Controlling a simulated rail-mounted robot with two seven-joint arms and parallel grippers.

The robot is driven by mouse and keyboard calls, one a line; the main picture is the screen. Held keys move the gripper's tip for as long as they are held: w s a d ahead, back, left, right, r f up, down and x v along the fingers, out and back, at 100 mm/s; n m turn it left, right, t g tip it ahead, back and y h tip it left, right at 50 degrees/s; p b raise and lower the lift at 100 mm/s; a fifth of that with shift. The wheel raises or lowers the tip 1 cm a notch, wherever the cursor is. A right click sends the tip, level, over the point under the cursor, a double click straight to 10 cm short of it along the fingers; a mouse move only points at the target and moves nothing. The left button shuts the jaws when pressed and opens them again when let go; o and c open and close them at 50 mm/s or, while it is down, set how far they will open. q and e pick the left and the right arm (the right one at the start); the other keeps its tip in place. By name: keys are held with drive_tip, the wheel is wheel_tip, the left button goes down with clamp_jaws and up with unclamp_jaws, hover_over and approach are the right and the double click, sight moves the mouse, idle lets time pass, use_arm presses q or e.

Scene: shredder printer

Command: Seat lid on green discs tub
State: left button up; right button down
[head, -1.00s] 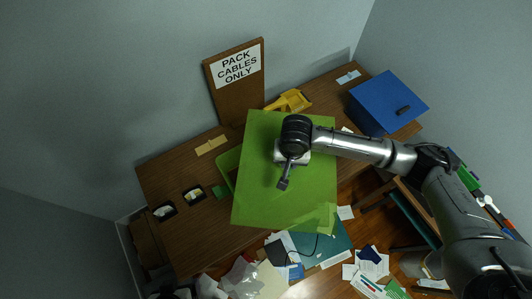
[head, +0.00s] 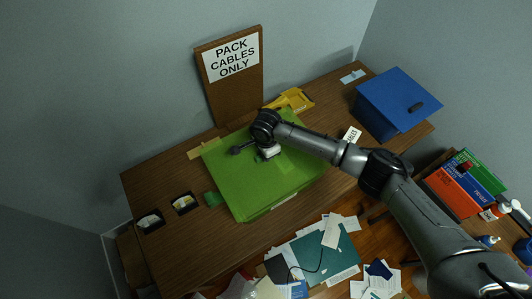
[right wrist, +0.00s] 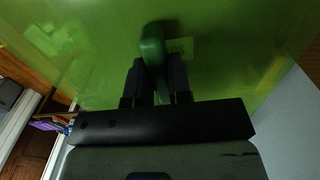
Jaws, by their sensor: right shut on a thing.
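The green lid (head: 292,165) is a wide, flat, slightly see-through sheet over the desk. My right gripper (head: 267,152) is above its middle, and in the right wrist view the fingers (right wrist: 156,72) are shut on the lid's green handle (right wrist: 153,48). The green tub is under the lid and almost wholly hidden in the head view. The lid lies about level and roughly over the tub's place; I cannot tell whether its edges touch the rim all around. My left gripper is not in view.
A blue lidded bin (head: 395,105) stands at the desk's right end. A yellow tray (head: 296,99) and an upright "PACK CABLES ONLY" board (head: 235,95) are behind the lid. Two desk openings (head: 183,204) are at left. Papers (head: 325,250) lie on the floor in front.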

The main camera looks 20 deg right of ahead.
drive_tip(key=shift+r, duration=0.1)
drive_tip(key=shift+r+p, duration=0.15)
drive_tip(key=shift+p, duration=0.85)
drive_tip(key=shift+f+b, duration=0.4)
drive_tip(key=shift+f, duration=0.35)
drive_tip(key=shift+f+b, duration=0.4)
drive_tip(key=shift+f, duration=1.9)
drive_tip(key=shift+p, duration=0.45)
drive_tip(key=shift+p, duration=0.5)
